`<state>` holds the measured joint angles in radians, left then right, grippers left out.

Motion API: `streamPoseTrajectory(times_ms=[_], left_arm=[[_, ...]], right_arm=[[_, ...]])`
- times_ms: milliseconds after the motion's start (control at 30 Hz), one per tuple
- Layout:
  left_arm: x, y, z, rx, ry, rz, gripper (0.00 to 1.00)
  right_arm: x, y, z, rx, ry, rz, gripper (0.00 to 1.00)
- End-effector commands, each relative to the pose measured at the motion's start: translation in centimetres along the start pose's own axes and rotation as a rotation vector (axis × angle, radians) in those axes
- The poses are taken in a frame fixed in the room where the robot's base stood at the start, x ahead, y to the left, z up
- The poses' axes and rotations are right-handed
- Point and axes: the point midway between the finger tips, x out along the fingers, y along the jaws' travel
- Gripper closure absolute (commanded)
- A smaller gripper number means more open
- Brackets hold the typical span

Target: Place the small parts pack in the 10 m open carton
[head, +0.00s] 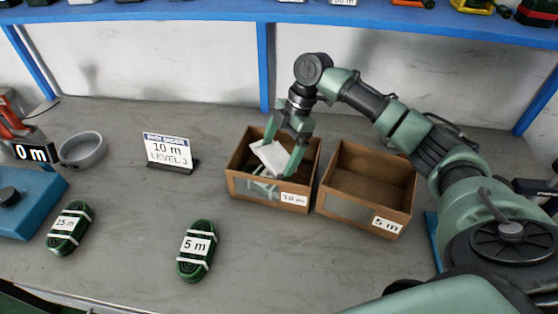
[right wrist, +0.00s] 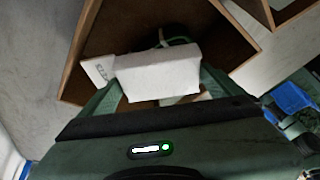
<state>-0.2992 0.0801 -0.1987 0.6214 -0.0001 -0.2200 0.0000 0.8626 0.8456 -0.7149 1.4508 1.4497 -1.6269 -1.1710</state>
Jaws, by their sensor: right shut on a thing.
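The 10 m open carton (head: 240,186) is a brown open box with a "10 m" label, standing mid-table in the head view. My right gripper (head: 277,160) reaches down into it from above and is shut on the white small parts pack (head: 270,155). In the right wrist view the pack (right wrist: 160,74) sits between the fingers, over the carton's inside (right wrist: 120,35). A green coil shows partly behind the pack in the carton. Whether the pack touches the carton's contents I cannot tell. My left gripper is out of view.
An empty-looking 5 m carton (head: 362,213) stands close on the right. Coils labelled 5 m (head: 196,251) and 15 m (head: 69,229) lie in front. A grey ring-shaped dish (head: 82,149) sits at far left. A blue shelf runs above.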

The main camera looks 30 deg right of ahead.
Motion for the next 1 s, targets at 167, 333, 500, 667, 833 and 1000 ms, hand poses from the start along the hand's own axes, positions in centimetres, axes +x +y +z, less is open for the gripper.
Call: streamPoseTrajectory(times_ms=[167, 333, 500, 667, 833, 1000], left_arm=[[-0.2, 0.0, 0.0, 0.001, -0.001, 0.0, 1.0], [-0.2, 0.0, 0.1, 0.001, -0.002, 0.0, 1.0], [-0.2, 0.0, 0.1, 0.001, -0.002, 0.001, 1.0], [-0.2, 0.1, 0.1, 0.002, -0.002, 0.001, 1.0], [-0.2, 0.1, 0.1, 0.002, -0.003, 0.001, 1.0], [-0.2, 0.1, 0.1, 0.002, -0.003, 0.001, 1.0]], right_arm=[[2.5, -0.1, 1.0, 0.002, 0.001, -0.004, 0.46], [3.4, 0.0, 1.4, 0.0, 0.001, 0.0, 0.46], [3.4, 0.0, 1.4, 0.0, 0.0, 0.0, 0.46], [3.8, -0.1, 1.5, 0.001, 0.0, -0.001, 0.46], [4.0, 0.0, 1.6, 0.0, 0.0, -0.001, 0.0], [4.0, 0.0, 1.6, 0.0, 0.0, -0.001, 0.0]])
